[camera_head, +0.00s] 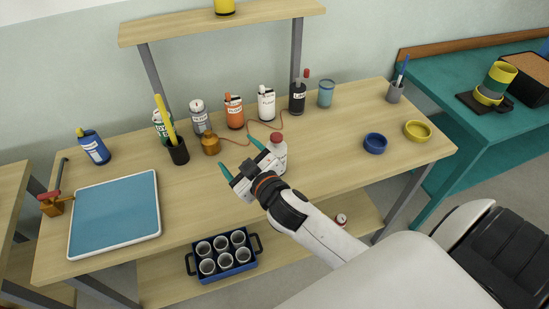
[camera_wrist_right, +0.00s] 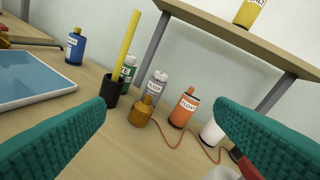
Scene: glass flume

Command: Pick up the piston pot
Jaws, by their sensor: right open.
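No label marks the piston pot. In the right wrist view, the fingers (camera_wrist_right: 160,115) frame a brass-coloured bottle (camera_wrist_right: 141,111) farther off on the bench. A pale rim at that view's bottom edge may be the pot. My left gripper is not in view.
Along the back stand a black holder with a yellow stick (camera_head: 178,151), a grey can (camera_head: 199,117), an orange bottle (camera_head: 234,112) and a white bottle (camera_head: 266,104). A brown cord winds among them. A blue tray (camera_head: 115,212) lies left.

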